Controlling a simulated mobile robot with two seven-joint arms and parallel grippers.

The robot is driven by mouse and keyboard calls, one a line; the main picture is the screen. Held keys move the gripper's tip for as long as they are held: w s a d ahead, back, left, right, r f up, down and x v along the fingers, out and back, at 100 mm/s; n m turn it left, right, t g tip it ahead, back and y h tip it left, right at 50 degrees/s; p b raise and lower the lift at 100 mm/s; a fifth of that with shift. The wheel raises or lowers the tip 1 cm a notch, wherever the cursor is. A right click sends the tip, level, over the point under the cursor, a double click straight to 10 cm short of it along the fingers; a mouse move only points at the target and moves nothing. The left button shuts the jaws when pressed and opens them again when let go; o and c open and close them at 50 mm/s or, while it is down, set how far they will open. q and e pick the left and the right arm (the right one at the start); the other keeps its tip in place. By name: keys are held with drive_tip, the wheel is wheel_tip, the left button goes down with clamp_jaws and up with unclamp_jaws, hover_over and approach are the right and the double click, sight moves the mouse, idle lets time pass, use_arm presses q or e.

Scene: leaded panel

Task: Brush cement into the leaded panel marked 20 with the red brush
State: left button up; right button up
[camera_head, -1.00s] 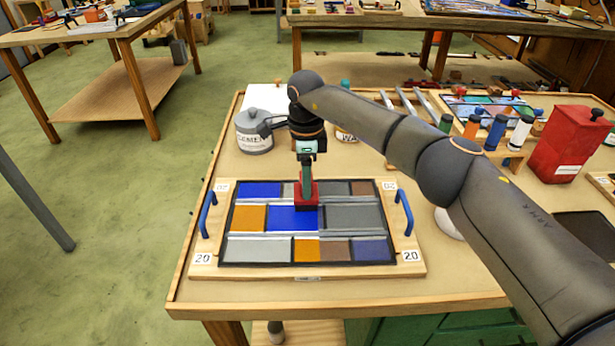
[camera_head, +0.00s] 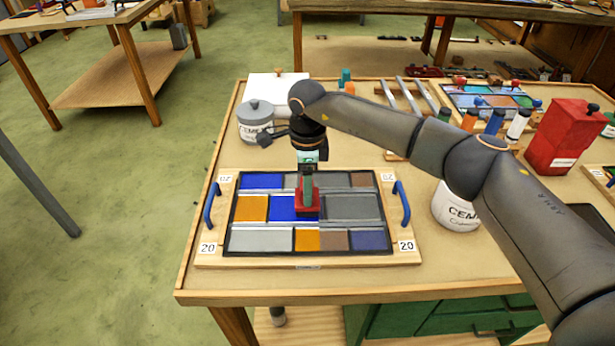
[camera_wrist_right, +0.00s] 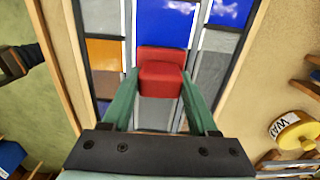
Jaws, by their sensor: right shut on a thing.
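The leaded panel (camera_head: 354,207) lies flat in a wooden tray marked 20 (camera_head: 208,248), with blue handles at its left and right sides. Its panes are blue, orange, grey and brown, and light grey strips run along some lead lines. My right gripper (camera_head: 308,185) is shut on the red brush (camera_head: 306,200) and points down over the middle of the panel. In the right wrist view the red brush (camera_wrist_right: 161,78) sits between the green fingers, over the panes. Whether its bristles touch the panel is hidden. My left gripper is not in view.
A grey lidded cement pot (camera_head: 255,122) stands behind the panel's left corner. A white cement tub (camera_head: 456,207) stands right of the tray, close to my right arm. A red container (camera_head: 560,138) and several colored bottles stand further right. Bare bench top lies in front.

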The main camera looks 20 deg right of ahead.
drive_tip(key=shift+s+a, duration=0.15)
drive_tip(key=shift+s, duration=0.6)
drive_tip(key=shift+p, duration=0.35)
drive_tip(key=shift+s+a+p, duration=0.15)
drive_tip(key=shift+s+p, duration=0.2)
drive_tip(key=shift+s, duration=0.35)
drive_tip(key=shift+s+a, duration=0.25)
drive_tip(key=shift+s, duration=0.5)
drive_tip(key=shift+s+a+p, duration=0.2)
drive_tip(key=shift+s+p, duration=0.35)
drive_tip(key=shift+s, duration=0.25)
drive_tip(key=shift+s+a, duration=0.15)
drive_tip(key=shift+s, duration=0.5)
